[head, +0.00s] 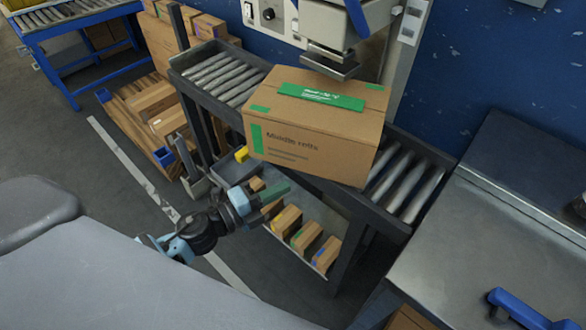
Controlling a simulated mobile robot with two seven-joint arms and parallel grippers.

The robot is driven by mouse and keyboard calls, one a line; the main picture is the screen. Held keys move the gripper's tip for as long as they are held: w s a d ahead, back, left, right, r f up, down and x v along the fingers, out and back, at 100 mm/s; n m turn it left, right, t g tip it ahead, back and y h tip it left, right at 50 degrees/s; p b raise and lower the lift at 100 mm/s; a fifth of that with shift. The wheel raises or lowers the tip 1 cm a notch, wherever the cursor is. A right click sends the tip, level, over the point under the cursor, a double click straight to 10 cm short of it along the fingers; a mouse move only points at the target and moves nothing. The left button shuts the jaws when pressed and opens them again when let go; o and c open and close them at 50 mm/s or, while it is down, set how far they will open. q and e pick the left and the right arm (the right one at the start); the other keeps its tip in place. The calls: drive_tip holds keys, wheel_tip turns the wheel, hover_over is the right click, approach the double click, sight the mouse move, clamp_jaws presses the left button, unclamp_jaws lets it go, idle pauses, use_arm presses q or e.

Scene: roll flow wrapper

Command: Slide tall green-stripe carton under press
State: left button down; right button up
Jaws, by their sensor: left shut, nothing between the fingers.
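The large brown carton (300,140) has green stripes, a green label on top and printed text on its front. It sits on the roller conveyor (222,75), turned slightly across the rollers. The press (330,62) has a grey plate that hangs over the carton's back top edge; whether they touch cannot be told. My left gripper (274,192) is shut and empty, in front of and below the carton's lower left front. A gap to the carton seems to show. My right gripper is not in view.
Bare rollers (405,185) lie right of the carton, beside a grey metal table (480,240) with a blue-handled tool (515,312). Several small cartons (307,237) stand on a shelf below the conveyor. A pallet of boxes (152,100) is at the left.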

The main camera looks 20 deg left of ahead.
sight(308, 164)
use_arm(q)
drive_tip(key=w, duration=0.1)
drive_tip(key=w+d, duration=0.1)
drive_tip(key=w, duration=0.3)
drive_tip(key=shift+d, duration=0.25)
drive_tip(key=shift+w+a, duration=0.15)
drive_tip(key=shift+w, duration=0.65)
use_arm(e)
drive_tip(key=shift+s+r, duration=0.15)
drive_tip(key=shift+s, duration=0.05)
